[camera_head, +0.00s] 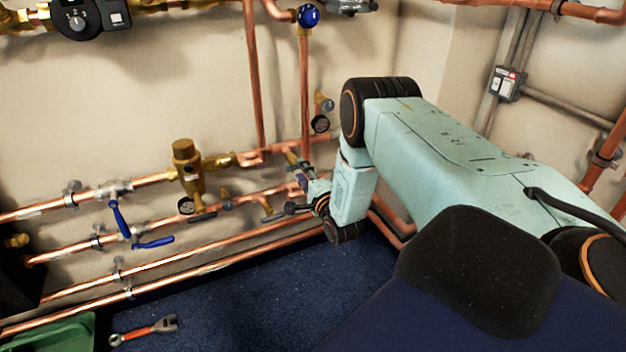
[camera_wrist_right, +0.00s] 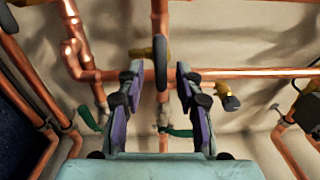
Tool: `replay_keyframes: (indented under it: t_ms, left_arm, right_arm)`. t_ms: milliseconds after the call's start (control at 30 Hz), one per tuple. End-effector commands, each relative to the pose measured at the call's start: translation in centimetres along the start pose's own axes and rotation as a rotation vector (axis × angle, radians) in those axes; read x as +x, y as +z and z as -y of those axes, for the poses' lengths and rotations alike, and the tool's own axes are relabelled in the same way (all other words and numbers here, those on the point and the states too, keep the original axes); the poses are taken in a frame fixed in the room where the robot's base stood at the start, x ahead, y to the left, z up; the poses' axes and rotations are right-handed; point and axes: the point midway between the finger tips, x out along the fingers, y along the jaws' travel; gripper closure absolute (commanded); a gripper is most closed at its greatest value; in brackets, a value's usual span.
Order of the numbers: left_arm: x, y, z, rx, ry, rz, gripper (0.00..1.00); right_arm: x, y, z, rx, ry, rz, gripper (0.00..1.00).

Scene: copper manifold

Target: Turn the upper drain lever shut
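My right gripper (camera_head: 296,188) is at the pipes on the wall, at the end of my pale green arm; it is small and partly hidden in the head view. In the right wrist view its two fingers (camera_wrist_right: 159,72) are spread apart. A dark, narrow upright part (camera_wrist_right: 160,62) shows between the fingertips, with brass beside it; I cannot tell whether it is the upper drain lever, or whether a finger touches it. Green handles show left (camera_wrist_right: 88,118) and between the fingers lower down (camera_wrist_right: 180,132). My left gripper is not in view.
Copper pipes run along the wall, with a brass valve body (camera_head: 187,165) and two blue levers (camera_head: 119,216) (camera_head: 153,242) to the left. A red-handled tool (camera_head: 145,331) and a green bin (camera_head: 60,334) are on the blue floor.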

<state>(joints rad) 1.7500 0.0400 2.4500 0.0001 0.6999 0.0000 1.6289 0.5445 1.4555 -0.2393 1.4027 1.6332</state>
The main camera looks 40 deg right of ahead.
Motion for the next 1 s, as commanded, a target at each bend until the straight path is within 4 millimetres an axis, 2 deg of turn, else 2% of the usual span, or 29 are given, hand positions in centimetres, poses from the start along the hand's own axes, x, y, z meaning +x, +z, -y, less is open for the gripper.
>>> replay_keyframes:
  t_ms: [300, 500, 700, 1000]
  left_arm:
    - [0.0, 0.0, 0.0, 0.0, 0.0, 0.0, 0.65]
    - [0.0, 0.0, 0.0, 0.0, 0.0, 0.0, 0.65]
    - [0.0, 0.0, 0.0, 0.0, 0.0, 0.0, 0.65]
    - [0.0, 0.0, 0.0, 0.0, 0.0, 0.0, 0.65]
  right_arm:
    - [-5.9, 0.0, 0.0, 0.003, 0.004, -0.002, 0.65]
    - [-9.0, 0.0, 0.0, 0.001, 0.002, -0.002, 0.65]
    - [-10.3, 0.0, 0.0, 0.001, 0.001, 0.0, 0.65]
    - [-10.4, 0.0, 0.0, 0.0, 0.001, 0.0, 0.65]
